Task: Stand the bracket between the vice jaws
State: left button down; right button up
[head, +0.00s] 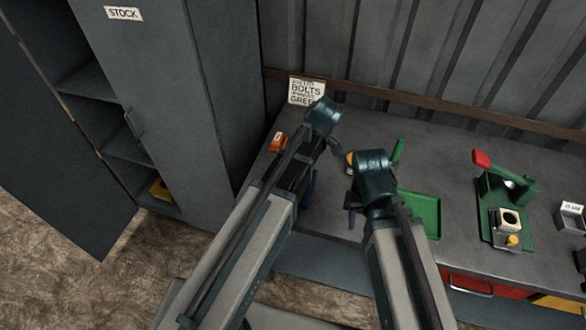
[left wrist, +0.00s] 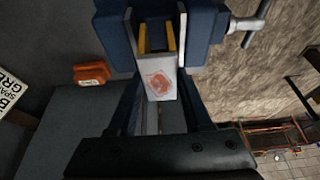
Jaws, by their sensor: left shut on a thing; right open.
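In the left wrist view a pale grey bracket (left wrist: 160,85) with a red mark is gripped between the fingers of my left gripper (left wrist: 161,94). The blue vice (left wrist: 203,38) is just beyond it, with two yellow jaw faces (left wrist: 172,38) and a gap between them. The bracket's far end lines up with this gap; I cannot tell how deep it reaches. In the head view the vice (head: 311,186) is mostly hidden behind my left arm. My right gripper (head: 351,202) is open over the bench, right of the vice, partly hidden by its own wrist.
A green tray (head: 420,213) lies right of my right arm. A green press (head: 496,205) with a red handle stands further right, near a labelled box (head: 570,216). An orange item (head: 278,141) sits at the bench's left end, near the grey cabinet (head: 185,90).

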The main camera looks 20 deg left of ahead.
pick_arm(q)
jog(key=shift+f+b, duration=1.1)
jog(key=shift+f, duration=0.35)
jog(key=shift+f, duration=0.2)
jog(key=shift+c, duration=1.6)
grip_release()
jog(key=shift+r, duration=0.2)
jog(key=shift+d+r+p, duration=0.15)
jog(key=shift+r+p, duration=0.35)
jog(key=p+v, duration=1)
jog(key=v, duration=0.1)
